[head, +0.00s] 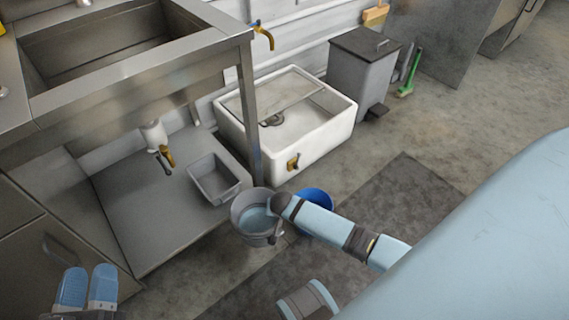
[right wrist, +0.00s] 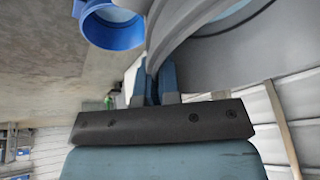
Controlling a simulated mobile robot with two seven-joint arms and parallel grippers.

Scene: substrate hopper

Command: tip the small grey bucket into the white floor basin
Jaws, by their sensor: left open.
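The small grey bucket (head: 238,222) stands on the floor by the sink's front leg, upright, with water-like liquid inside. My right arm reaches it from the right. In the right wrist view my right gripper (right wrist: 153,82) has its fingers close together on the wall of the grey bucket (right wrist: 225,50), just below the rim; the fingertips are partly hidden. The white floor basin (head: 325,140) stands behind the bucket against the wall, with a brass tap on its front. My left gripper (head: 87,288) is open and empty at the lower left.
A blue bucket (head: 318,197) stands right beside the grey one, partly behind my arm; it also shows in the right wrist view (right wrist: 108,28). A steel sink (head: 150,85) overhangs a low shelf with a grey tub (head: 214,180). A lidded bin (head: 358,75) stands right of the basin.

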